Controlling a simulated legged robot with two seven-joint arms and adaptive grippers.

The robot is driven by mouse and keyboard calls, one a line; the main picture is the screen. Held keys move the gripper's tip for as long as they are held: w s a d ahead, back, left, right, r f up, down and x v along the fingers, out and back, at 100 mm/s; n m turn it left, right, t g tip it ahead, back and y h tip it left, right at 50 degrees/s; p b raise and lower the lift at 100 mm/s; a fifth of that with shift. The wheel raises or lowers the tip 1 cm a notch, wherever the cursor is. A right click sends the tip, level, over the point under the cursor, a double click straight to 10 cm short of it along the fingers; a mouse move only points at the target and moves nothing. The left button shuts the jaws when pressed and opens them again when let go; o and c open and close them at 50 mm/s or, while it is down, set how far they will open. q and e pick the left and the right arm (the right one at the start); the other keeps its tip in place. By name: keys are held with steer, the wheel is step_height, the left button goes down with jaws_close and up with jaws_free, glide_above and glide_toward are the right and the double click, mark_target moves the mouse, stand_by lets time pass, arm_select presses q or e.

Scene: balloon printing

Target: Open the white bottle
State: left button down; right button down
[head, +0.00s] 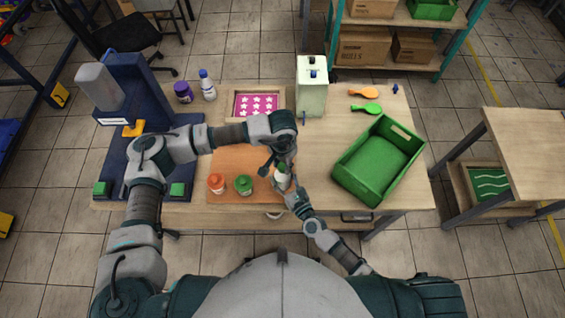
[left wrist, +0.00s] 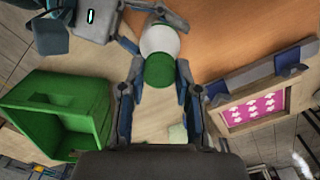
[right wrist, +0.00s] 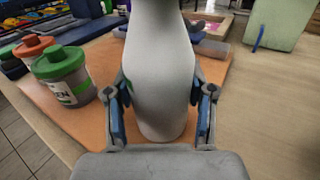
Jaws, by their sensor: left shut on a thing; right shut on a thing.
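The white bottle (head: 282,181) stands at the right part of the orange-brown mat, held between both my grippers. Its green cap (left wrist: 159,71) is on top of the white body (left wrist: 160,42) in the left wrist view. My left gripper (head: 279,166) comes from above and is shut on the cap, one finger on each side. My right gripper (head: 290,192) is shut on the body from the front right. In the right wrist view its fingers (right wrist: 160,108) flank the white body (right wrist: 160,60); the cap is out of that view.
An orange-lidded jar (head: 216,184) and a green-lidded jar (head: 244,185) stand left of the bottle. A green crate (head: 346,176) is at the right, a pale dispenser (head: 311,95) and star-patterned frame (head: 257,104) behind. A blue press (head: 137,85) stands at the left.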

arm_select(q)
steer(key=n, duration=0.7)
steer(key=shift+n, duration=0.4)
steer(key=n, duration=0.7)
steer(key=shift+n, duration=0.4)
steer(key=n, duration=0.7)
steer(key=shift+n, duration=0.4)
steer(key=n, duration=0.5)
steer(key=shift+d, duration=0.1)
steer(key=n, duration=0.2)
steer(key=shift+n, duration=0.4)
steer(key=n, duration=1)
steer(key=shift+w, duration=0.1)
steer(key=n, duration=0.5)
steer(key=shift+r+n, duration=0.1)
steer(key=shift+n, duration=0.3)
steer(key=n, duration=0.5)
steer(key=shift+w, duration=0.1)
arm_select(e)
steer(key=shift+s+a, duration=0.1)
